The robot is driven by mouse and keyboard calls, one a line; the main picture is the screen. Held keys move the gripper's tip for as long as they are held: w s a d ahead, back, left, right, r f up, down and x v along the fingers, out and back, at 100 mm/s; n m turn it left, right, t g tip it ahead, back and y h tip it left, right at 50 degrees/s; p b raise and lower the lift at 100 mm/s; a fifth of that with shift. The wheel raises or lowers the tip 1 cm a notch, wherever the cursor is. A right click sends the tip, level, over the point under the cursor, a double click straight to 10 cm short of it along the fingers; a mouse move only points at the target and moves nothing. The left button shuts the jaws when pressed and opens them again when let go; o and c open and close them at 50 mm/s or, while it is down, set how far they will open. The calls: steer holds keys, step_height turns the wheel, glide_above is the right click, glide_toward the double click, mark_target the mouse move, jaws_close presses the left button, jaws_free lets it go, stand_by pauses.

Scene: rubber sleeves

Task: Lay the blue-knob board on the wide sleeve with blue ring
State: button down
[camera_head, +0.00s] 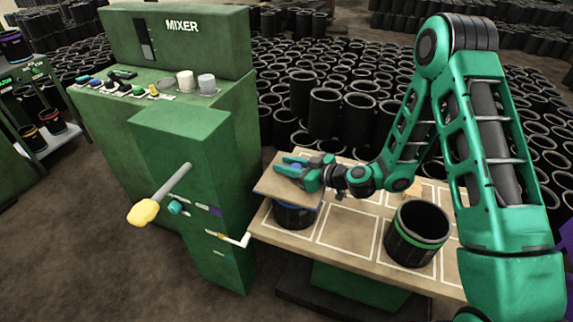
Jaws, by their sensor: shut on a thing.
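The wooden board (275,189) is a flat light-brown square, held level or nearly so at the table's left end. My gripper (289,168) is on top of it, shut on its knob; only a little blue shows between the fingers. The wide black sleeve with the blue ring (294,216) stands upright on the table directly below the board. The board covers the sleeve's mouth from this view. I cannot tell whether the board touches the rim or hangs just above it.
A black sleeve with a green ring (417,234) stands open on the right of the wooden table (345,234), which has white outlined squares. The green mixer (190,150) with a yellow-ended lever (158,197) stands left. Many black sleeves (325,110) crowd the floor behind.

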steer(key=shift+f, duration=0.55)
steer(key=c, duration=1.3)
jaws_free()
